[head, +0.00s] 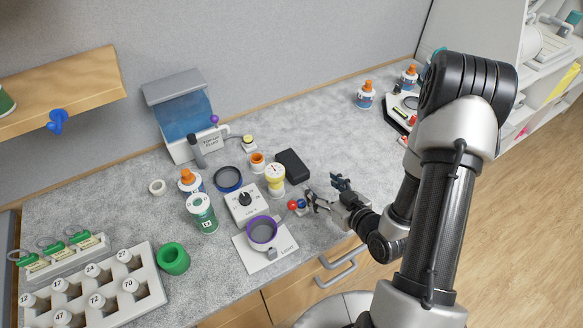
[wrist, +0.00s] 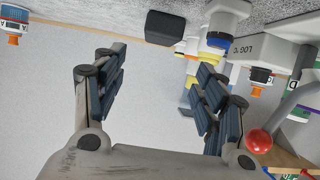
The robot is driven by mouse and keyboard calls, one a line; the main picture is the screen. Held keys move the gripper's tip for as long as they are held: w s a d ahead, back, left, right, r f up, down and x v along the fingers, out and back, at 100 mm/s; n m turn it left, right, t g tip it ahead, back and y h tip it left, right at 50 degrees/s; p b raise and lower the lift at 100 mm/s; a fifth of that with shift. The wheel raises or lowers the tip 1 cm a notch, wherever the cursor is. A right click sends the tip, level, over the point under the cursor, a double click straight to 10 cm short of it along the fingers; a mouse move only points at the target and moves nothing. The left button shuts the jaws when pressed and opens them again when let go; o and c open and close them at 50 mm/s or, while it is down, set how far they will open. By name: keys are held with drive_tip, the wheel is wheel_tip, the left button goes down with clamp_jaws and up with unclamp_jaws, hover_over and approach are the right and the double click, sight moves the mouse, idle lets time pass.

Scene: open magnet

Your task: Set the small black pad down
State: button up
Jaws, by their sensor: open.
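The small black pad (head: 292,165) lies on the grey speckled counter, right of a yellow-and-white gauge (head: 274,177). In the wrist view, which looks upside down, the pad (wrist: 164,27) is a dark block against the counter at the top centre. My gripper (head: 326,192) is open, low over the counter to the lower right of the pad, and apart from it. In the wrist view the fingers of my gripper (wrist: 160,70) are spread with nothing between them. The pad shows beyond the fingertips.
A dial box (head: 243,202) and a purple ring on a white stand (head: 262,231) are further left. The counter is clear behind and right of the pad, up to orange-capped bottles (head: 365,95).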

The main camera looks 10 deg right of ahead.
sight(294, 164)
drive_tip(key=b+x, duration=0.2)
drive_tip(key=x, duration=1.4)
drive_tip(key=shift+w+a, duration=0.15)
drive_tip(key=c, duration=0.8)
drive_tip(key=shift+r, duration=0.15)
